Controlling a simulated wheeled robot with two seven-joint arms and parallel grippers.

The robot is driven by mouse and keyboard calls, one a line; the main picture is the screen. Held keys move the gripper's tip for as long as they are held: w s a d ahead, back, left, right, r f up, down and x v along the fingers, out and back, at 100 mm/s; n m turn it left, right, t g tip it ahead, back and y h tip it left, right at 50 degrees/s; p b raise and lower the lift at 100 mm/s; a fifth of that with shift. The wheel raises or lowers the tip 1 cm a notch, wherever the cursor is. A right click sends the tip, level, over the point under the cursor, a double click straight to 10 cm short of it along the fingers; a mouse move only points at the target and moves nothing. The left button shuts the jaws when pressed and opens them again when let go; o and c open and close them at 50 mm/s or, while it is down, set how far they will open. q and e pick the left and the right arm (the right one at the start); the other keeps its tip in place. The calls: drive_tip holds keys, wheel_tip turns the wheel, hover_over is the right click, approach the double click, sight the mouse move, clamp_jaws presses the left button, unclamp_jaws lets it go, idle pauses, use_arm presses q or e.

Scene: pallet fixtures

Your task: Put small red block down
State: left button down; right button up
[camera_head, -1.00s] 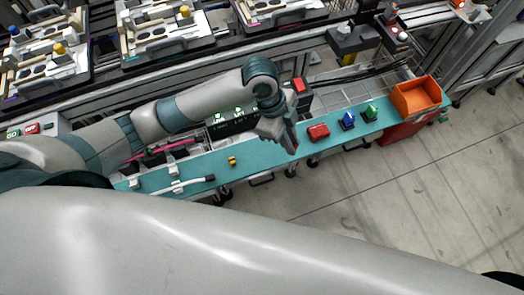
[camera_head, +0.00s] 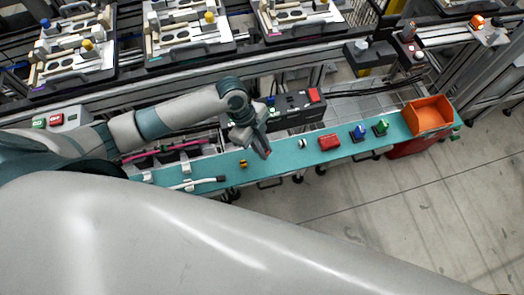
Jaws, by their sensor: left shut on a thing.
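My left gripper (camera_head: 263,149) is above the teal shelf (camera_head: 285,159), between a small yellow-and-black piece and a small white-and-black piece. It is shut on the small red block (camera_head: 267,153), of which only a sliver of red shows at the fingertips. I cannot tell whether the block touches the shelf. A larger red block (camera_head: 329,142) lies on the shelf to the right. My right gripper is not in view.
The yellow-and-black piece (camera_head: 243,163) is left of the gripper, the white-and-black piece (camera_head: 303,143) right. Blue (camera_head: 359,131) and green (camera_head: 381,127) pieces and an orange bin (camera_head: 428,116) stand farther right. A black control box (camera_head: 297,107) is behind.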

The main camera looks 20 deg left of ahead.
use_arm(q)
drive_tip(key=shift+a+f, duration=0.15)
drive_tip(key=shift+a, duration=0.1)
drive_tip(key=shift+f, duration=0.2)
drive_tip(key=shift+f+p, duration=0.65)
drive_tip(key=shift+f, duration=1.15)
